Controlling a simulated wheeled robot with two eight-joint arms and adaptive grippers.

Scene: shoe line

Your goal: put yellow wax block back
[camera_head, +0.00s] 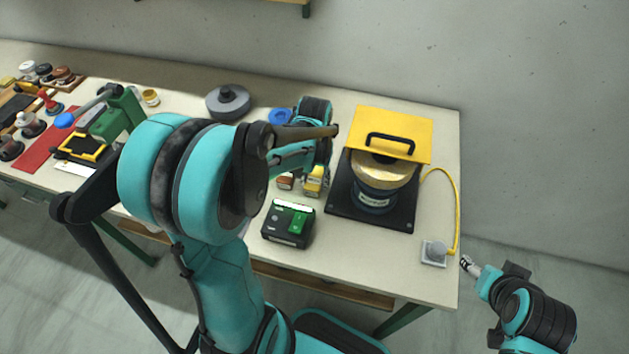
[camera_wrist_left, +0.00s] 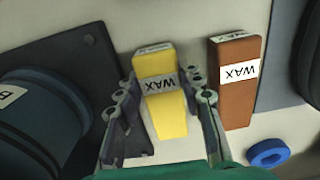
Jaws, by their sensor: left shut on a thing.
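The yellow wax block (camera_head: 313,186) is a narrow block with a white label, left of the black plate in the head view. It also shows in the left wrist view (camera_wrist_left: 166,112), between the fingers of my left gripper (camera_wrist_left: 162,100), which is shut on it. Whether the block touches the table I cannot tell. A brown wax block (camera_wrist_left: 235,95) with the same kind of label stands beside it, apart from the gripper; in the head view (camera_head: 285,182) it is partly hidden by my arm. My right gripper (camera_head: 468,263) is off the table's right edge, too small to judge.
A black plate (camera_head: 340,205) carries a dark round pot under a raised yellow lid (camera_head: 385,125). A green and black device (camera_head: 288,222) stands near the front. A blue ring (camera_wrist_left: 268,153) lies near the brown block. A grey box (camera_head: 433,253) with a yellow cable sits at the right.

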